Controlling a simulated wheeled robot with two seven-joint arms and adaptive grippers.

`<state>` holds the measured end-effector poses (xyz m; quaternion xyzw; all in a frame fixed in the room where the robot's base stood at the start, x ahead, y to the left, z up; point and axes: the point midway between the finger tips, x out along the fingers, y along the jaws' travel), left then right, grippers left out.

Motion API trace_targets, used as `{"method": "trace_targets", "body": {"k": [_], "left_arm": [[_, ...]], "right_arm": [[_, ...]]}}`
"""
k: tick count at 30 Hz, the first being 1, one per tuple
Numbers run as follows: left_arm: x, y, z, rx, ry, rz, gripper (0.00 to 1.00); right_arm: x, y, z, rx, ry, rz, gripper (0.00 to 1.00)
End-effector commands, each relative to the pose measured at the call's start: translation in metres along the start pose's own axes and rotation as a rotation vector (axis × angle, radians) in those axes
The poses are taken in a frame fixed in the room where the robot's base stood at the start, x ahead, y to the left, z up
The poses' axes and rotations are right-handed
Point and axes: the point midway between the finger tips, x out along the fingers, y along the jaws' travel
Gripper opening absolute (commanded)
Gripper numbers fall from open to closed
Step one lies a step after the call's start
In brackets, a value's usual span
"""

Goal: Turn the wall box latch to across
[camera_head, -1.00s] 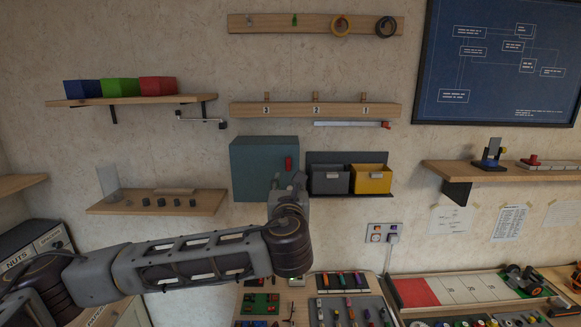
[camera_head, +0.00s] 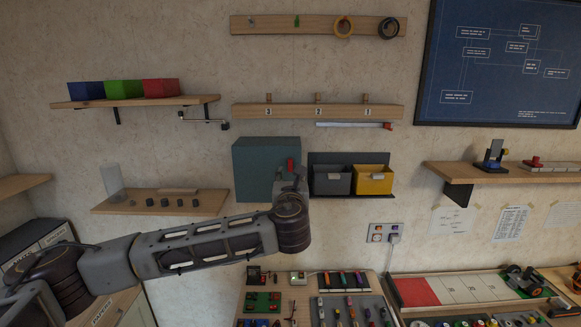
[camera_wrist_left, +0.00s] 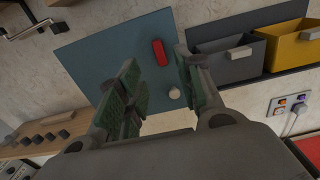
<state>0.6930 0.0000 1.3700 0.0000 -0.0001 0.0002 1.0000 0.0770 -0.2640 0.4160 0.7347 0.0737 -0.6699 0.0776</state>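The wall box (camera_head: 258,163) is a teal box on the wall, left of the grey and yellow bins. Its red latch (camera_head: 290,165) shows just above my left gripper and stands upright. In the left wrist view the red latch (camera_wrist_left: 160,53) lies on the box door (camera_wrist_left: 110,50), ahead of the fingers, with a pale round knob (camera_wrist_left: 174,93) below it. My left gripper (camera_head: 290,180) is in front of the box's right part, just below the latch. In the wrist view its fingers (camera_wrist_left: 160,82) are apart with nothing between them. The right gripper is not in view.
A grey bin (camera_head: 331,180) and a yellow bin (camera_head: 372,180) hang close to the box's right side. A shelf with small dark knobs (camera_head: 160,203) is at lower left. A socket plate (camera_head: 385,233) is below the bins. A cluttered bench lies underneath.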

Motion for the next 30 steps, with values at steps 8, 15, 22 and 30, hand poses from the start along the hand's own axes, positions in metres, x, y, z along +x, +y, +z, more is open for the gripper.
{"method": "trace_targets", "body": {"k": [8, 15, 22, 30], "left_arm": [[0.028, 0.0, 0.001, 0.001, 0.0, 0.001, 0.36], [0.05, 0.0, 0.001, 0.0, 0.0, 0.001, 0.36], [0.068, 0.0, 0.001, 0.001, 0.001, 0.001, 0.36], [0.077, 0.0, 0.0, 0.0, 0.0, 0.0, 0.36]], "right_arm": [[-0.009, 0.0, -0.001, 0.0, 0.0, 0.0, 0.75], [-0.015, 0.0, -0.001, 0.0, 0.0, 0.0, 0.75], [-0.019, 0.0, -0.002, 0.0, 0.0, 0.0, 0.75], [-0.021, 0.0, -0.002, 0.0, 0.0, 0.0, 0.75]]}}
